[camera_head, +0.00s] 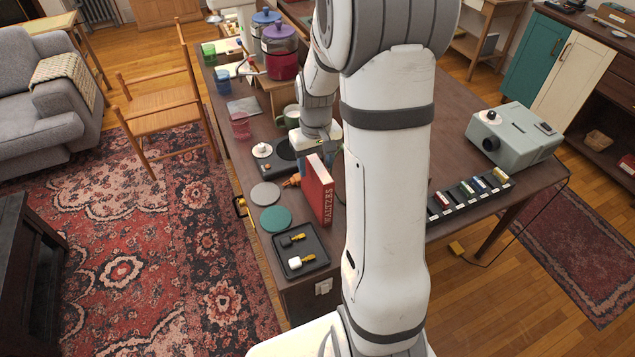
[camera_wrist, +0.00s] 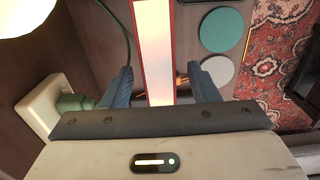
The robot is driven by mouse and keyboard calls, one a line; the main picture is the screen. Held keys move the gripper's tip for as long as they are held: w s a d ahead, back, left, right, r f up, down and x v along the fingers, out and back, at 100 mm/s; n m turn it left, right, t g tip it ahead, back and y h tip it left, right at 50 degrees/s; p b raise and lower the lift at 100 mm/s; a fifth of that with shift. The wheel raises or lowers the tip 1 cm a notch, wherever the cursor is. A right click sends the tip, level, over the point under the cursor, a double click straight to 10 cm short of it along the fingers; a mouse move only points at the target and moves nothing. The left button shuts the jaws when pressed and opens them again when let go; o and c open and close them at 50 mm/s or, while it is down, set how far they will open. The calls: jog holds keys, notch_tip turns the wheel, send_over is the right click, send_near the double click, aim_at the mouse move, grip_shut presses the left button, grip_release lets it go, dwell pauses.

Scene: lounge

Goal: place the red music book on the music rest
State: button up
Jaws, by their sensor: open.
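The red music book (camera_head: 319,193), with "WALTZES" on its spine, stands upright on the dark table (camera_head: 262,153). In the wrist view I look down on the pale page edges of the book (camera_wrist: 153,45) between its thin red covers. My gripper (camera_wrist: 161,75) is open, with one blue-grey finger on each side of the book. The left finger is close to the book and the right one has a wider gap. In the head view the gripper is above the book's far end, its fingertips largely hidden. I cannot make out the music rest in either view.
Left of the book lie a green disc (camera_head: 275,219), a grey disc (camera_head: 265,194) and a black tray (camera_head: 301,251) with small items. A dark device (camera_head: 268,160) with a white knob stands behind. A slotted black rack (camera_head: 470,195) and a projector (camera_head: 513,136) are to the right.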

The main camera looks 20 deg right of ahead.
notch_tip(320, 180, down, 2)
jog(key=shift+f, duration=0.15)
grip_shut()
dwell(0.6)
